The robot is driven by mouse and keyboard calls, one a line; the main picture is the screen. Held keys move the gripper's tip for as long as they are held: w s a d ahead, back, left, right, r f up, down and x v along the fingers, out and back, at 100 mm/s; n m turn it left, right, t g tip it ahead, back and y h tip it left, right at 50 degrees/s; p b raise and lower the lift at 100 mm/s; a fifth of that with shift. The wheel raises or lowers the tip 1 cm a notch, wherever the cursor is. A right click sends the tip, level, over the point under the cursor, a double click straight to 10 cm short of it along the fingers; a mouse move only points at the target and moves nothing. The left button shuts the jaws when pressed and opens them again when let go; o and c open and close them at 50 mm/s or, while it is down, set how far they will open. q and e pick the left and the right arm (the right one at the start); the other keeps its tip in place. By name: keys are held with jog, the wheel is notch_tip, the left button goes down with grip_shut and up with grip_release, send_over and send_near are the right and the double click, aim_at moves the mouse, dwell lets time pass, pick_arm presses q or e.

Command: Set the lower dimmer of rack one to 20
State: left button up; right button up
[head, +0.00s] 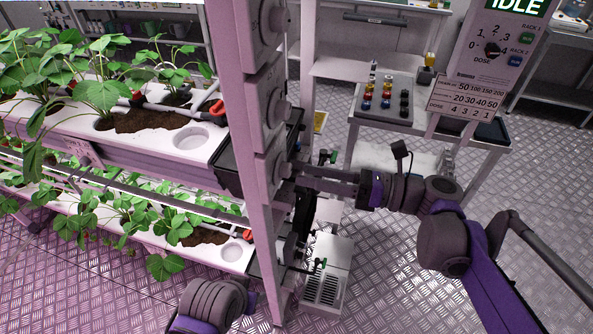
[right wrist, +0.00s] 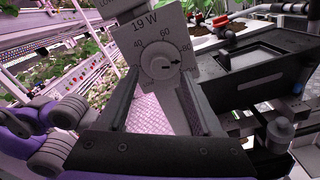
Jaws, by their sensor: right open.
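The lower dimmer (head: 268,172) is the lowest of the grey boxes in a column on the rack post (head: 235,70). The knob's dark pointer is turned to the right, toward the 80 side. Lower scale marks are hidden or too small to read. My right gripper (head: 297,172) is at the dimmer, and in the right wrist view its fingers (right wrist: 164,80) stand apart on either side of the knob. My left arm shows at the bottom; its gripper is out of view.
Two more dimmer boxes (head: 262,95) sit above on the post. Plant trays (head: 192,138) lie left of it, with a black tray (head: 228,160) beside the dimmer. A dosing panel (head: 492,50) reading "IDLE" and a table with coloured bottles (head: 385,120) stand right.

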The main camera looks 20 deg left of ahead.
aim_at(290, 171)
jog(key=shift+a, duration=1.85)
jog(key=shift+w, duration=0.1)
grip_shut()
